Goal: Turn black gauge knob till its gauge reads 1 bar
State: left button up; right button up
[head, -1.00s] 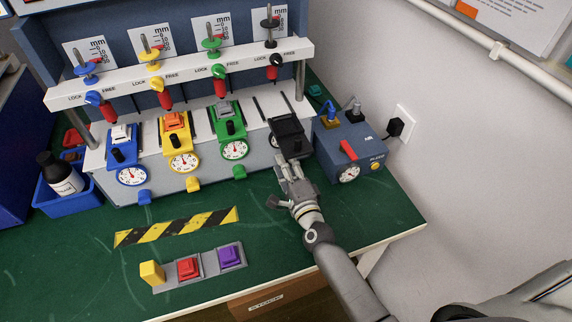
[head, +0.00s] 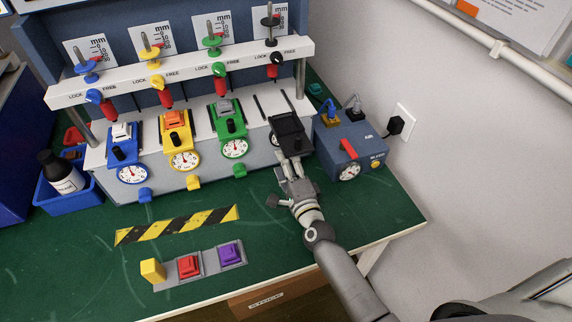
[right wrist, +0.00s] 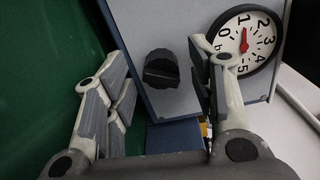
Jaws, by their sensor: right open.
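In the right wrist view, the black gauge knob (right wrist: 161,70) sticks out of a grey-blue panel (right wrist: 188,104). Beside it is a round white gauge (right wrist: 245,40) marked 0 to 5. Its red needle points at about 1. My right gripper (right wrist: 160,80) is open, one finger on each side of the knob; contact is not clear. In the head view, my right gripper (head: 290,166) is at the front of the black-topped unit (head: 288,131), hiding its knob and most of its gauge. My left gripper is not in view.
A blue box (head: 350,150) with a red lever and its own gauge stands close to the right of my gripper. Blue, yellow and green gauge units (head: 232,130) stand to the left. Buttons (head: 188,267) lie in front. The green tabletop (head: 210,195) has free room.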

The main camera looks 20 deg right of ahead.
jog(key=shift+s, duration=0.1)
jog(key=s, duration=1.2)
jog(key=shift+d, duration=0.2)
jog(key=shift+w, duration=0.1)
